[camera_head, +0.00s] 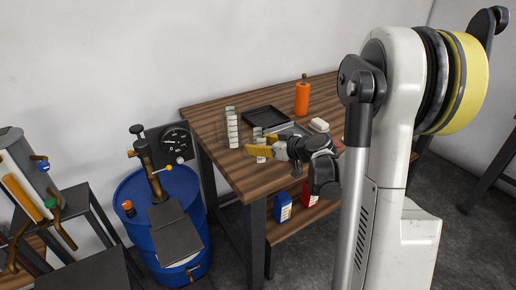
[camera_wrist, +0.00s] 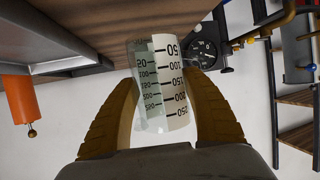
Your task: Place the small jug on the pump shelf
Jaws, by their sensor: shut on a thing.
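The small jug is a clear and white measuring jug with dark graduation marks, seen in the wrist view (camera_wrist: 160,92) and partly in the head view (camera_head: 260,158). My gripper (camera_head: 257,146) is shut on its sides with two yellow fingers, which flank it in the wrist view (camera_wrist: 160,80). The jug is over or at the left part of the wooden table; I cannot tell whether it touches the top. A dark flat plate, apparently the pump shelf (camera_head: 174,238), sits bare at the front of the blue drum (camera_head: 136,205), left of and below my gripper.
A taller graduated container (camera_head: 232,128) stands left of my gripper on the table (camera_head: 205,115). A black tray (camera_head: 265,119) and an orange bottle (camera_head: 302,99) are behind. A pump column (camera_head: 147,165) and gauge (camera_head: 176,139) rise behind the plate. Blue and red containers sit below the table.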

